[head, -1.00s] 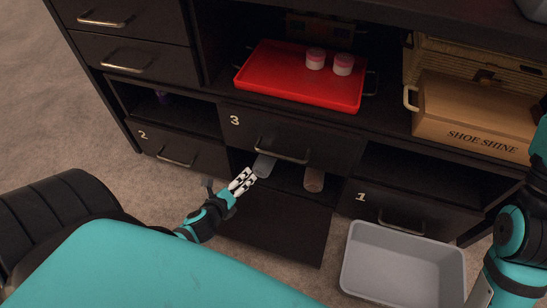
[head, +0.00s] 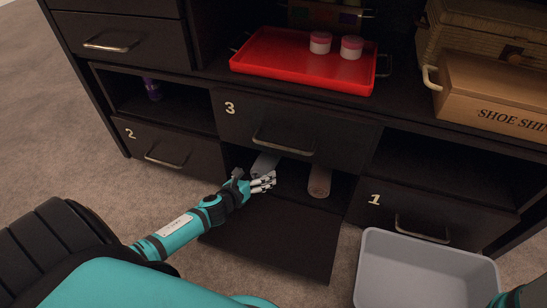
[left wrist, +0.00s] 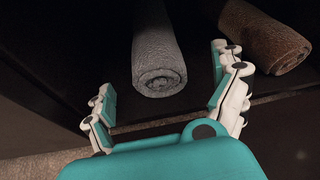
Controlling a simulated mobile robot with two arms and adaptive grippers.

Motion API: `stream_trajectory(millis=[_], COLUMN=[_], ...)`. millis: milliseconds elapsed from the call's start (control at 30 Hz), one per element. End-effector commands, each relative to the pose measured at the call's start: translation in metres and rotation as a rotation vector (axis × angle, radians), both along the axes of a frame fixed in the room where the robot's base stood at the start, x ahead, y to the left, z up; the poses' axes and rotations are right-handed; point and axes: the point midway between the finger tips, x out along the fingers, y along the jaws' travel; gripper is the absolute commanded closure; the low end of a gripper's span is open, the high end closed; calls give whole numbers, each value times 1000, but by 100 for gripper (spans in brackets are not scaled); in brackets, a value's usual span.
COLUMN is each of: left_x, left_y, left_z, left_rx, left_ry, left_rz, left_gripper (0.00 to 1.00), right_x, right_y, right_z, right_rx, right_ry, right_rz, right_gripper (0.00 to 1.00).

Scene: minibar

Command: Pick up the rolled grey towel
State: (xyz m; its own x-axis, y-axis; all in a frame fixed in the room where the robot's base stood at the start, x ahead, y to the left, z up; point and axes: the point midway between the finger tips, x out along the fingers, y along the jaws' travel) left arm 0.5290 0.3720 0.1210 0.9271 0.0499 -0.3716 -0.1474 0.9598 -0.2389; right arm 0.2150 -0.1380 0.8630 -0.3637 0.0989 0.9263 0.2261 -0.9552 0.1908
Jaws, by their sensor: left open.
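The rolled grey towel (left wrist: 157,55) lies in the low open compartment under drawer 3, its rolled end facing me. In the head view the grey towel (head: 265,163) is partly hidden behind my left gripper (head: 265,184). In the left wrist view my left gripper (left wrist: 170,98) is open, with its fingers on either side in front of the towel's near end. The towel is not clamped. My right gripper is out of view.
A rolled brown towel (left wrist: 262,38) lies right of the grey one; it also shows in the head view (head: 319,182). A lowered door panel (head: 270,243) is below the compartment. A grey bin (head: 425,270) stands at right. A red tray (head: 300,75) with two jars is above.

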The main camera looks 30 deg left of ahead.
Motion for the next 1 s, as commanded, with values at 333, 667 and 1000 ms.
stream_trajectory(millis=[333, 667, 1000], left_x=[30, 53, 52], left_y=[4, 5, 5], left_z=[-21, -25, -25], left_rx=[1, -1, -1], left_ry=[-2, 0, 0], left_rz=[0, 1, 0], left_gripper=[4, 4, 30], right_x=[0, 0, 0], right_y=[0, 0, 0], right_z=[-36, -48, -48], right_rx=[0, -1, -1], right_ry=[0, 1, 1], right_rz=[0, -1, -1], right_gripper=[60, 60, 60])
